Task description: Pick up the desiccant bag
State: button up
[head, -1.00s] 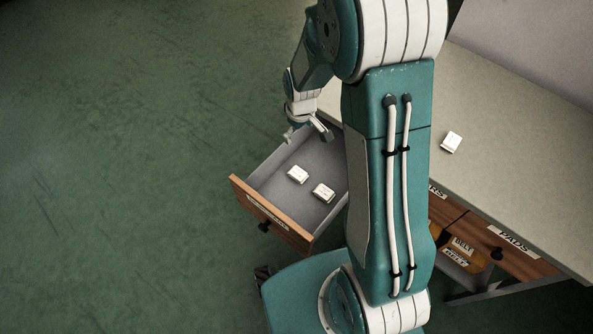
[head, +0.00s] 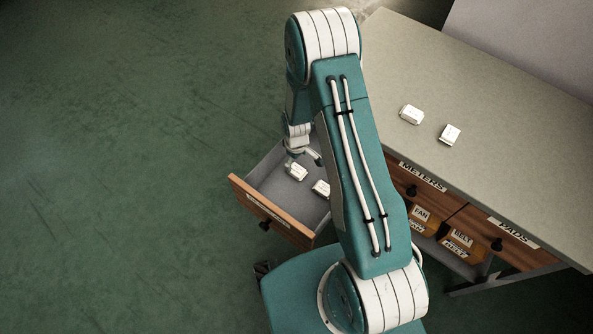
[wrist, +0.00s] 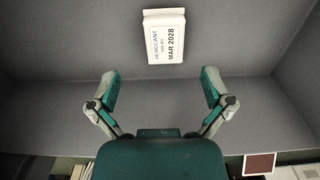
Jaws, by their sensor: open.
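Two small white bags lie in the open drawer (head: 270,184): one at the left (head: 297,171), one at the right (head: 321,188) partly beside my upper arm. Two similar white packs, one (head: 411,115) and another (head: 450,134), lie on the tabletop. The wrist view shows a desiccant bag (wrist: 165,36) whose label reads DESICCANT and MAR 2028. My gripper (wrist: 160,75) is open and empty, its fingers apart on either side, and the bag lies ahead of the fingertips. In the head view my gripper (head: 303,158) is in the drawer, just behind the left bag.
Grey drawer walls surround my gripper. The table (head: 500,160) stands at the right, with drawers labelled METERS (head: 422,178) and PADS (head: 513,236). Open bins (head: 455,240) labelled FAN and BELT sit below. The green floor (head: 110,170) at the left is clear.

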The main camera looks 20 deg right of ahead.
aim_at(295, 168)
jog(key=f, duration=0.4)
jog(key=shift+s+a+f, duration=0.1)
jog(key=shift+a+f, duration=0.15)
jog(key=shift+f, duration=0.15)
jog(key=c, duration=1.2)
